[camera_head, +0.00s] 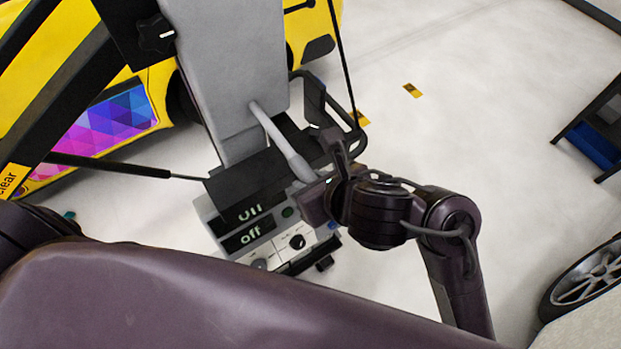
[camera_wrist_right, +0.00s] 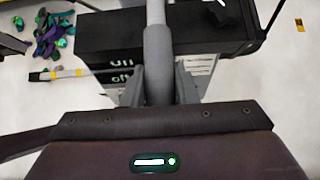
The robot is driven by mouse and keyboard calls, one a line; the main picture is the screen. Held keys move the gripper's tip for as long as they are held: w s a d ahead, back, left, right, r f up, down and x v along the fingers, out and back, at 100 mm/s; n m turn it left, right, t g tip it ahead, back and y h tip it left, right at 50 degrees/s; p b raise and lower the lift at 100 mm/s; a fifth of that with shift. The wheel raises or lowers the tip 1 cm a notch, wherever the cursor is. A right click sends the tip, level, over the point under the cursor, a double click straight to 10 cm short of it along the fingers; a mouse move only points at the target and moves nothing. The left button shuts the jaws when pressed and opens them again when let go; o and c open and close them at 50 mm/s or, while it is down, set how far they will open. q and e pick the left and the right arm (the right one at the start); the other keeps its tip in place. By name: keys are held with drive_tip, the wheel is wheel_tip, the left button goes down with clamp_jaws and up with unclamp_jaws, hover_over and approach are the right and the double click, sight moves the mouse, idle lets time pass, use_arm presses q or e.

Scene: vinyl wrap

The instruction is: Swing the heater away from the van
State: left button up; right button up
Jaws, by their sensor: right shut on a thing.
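The heater stands in the middle of the head view, with a grey column (camera_head: 235,65) and a control box (camera_head: 224,226) whose displays read "off". A grey handle bar (camera_head: 272,132) sticks out from it. My right gripper (camera_head: 312,182) is shut on this bar; in the right wrist view the bar (camera_wrist_right: 157,45) runs up between the fingers. The yellow van (camera_head: 160,92) is behind and left of the heater, with a pink-blue patterned panel (camera_head: 112,127) on its side. The heater's column hides part of the van. My left gripper is out of view.
A black cable and strut run near the heater. A dark rack with a blue bin (camera_head: 590,146) stands at the right, and a wheel (camera_head: 588,278) at the lower right. Coloured scraps (camera_wrist_right: 55,35) lie on the floor. The pale floor right of the heater is mostly clear.

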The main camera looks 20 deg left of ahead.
drive_tip(key=shift+w+d, duration=0.4)
drive_tip(key=shift+w, duration=0.15)
drive_tip(key=shift+o, duration=0.3)
drive_tip(key=shift+w+d+p, duration=0.45)
drive_tip(key=shift+w, duration=0.25)
drive_tip(key=shift+w+d+f, duration=0.1)
drive_tip(key=shift+w+d, duration=0.25)
drive_tip(key=shift+w, duration=0.15)
idle(0.5)
drive_tip(key=shift+o, duration=0.4)
drive_tip(key=shift+w+d+p, duration=0.4)
drive_tip(key=shift+w+d, duration=0.15)
drive_tip(key=shift+w, duration=0.2)
drive_tip(key=shift+f, duration=0.1)
